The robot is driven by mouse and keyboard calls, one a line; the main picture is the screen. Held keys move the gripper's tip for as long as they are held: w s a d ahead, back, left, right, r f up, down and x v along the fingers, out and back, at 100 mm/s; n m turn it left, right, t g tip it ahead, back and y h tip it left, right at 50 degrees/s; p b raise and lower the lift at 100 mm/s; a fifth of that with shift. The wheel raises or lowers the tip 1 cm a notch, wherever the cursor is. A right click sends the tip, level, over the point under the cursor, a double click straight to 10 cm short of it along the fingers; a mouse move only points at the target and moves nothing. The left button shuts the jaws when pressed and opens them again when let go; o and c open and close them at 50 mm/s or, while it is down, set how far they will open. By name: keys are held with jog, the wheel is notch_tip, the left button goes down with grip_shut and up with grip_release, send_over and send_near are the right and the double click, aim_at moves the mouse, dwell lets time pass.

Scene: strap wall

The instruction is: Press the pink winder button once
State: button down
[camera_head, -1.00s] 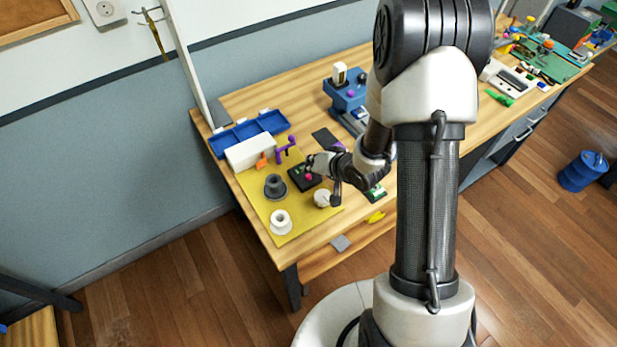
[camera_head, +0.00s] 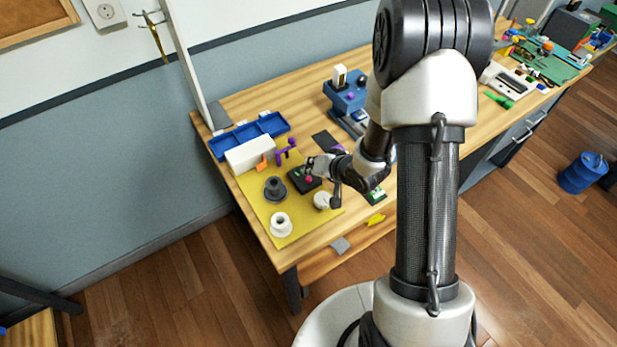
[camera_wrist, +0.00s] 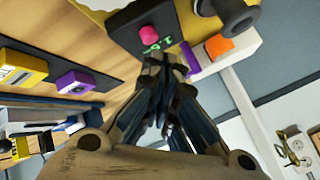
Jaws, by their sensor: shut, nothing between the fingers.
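The pink winder button (camera_head: 309,179) sits on a small black box (camera_head: 300,184) on the yellow mat (camera_head: 295,235). In the wrist view the pink button (camera_wrist: 150,35) is in plain sight above the fingertips, beside green lit characters (camera_wrist: 155,47) on the box's top. My gripper (camera_head: 310,163) is shut and empty. It is close over the far side of the black box, apart from the button in the picture. In the wrist view its fingertips (camera_wrist: 165,66) point toward the box, just below the green characters; I cannot tell the exact gap.
A dark grey spool (camera_head: 275,187) stands left of the box, and a white spool (camera_head: 281,225) nearer the front. A white block (camera_head: 249,154), an orange piece (camera_head: 262,162) and a purple piece (camera_head: 285,153) stand behind. A blue tray (camera_head: 249,132) lies along the back.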

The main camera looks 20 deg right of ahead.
aim_at(311, 180)
jog(key=shift+f, duration=0.1)
jog(key=shift+f+b, duration=0.3)
jog(key=shift+f, duration=0.05)
jog(key=shift+f+b, duration=0.35)
jog(key=shift+f, duration=0.15)
dwell(0.8)
jog(key=shift+r, duration=0.1)
jog(key=shift+r+p, duration=0.85)
jog(key=shift+p, duration=0.05)
notch_tip(311, 180, up, 5)
jog(key=p, duration=0.4)
jog(key=shift+p, duration=0.35)
jog(key=shift+r, duration=0.1)
dwell(0.4)
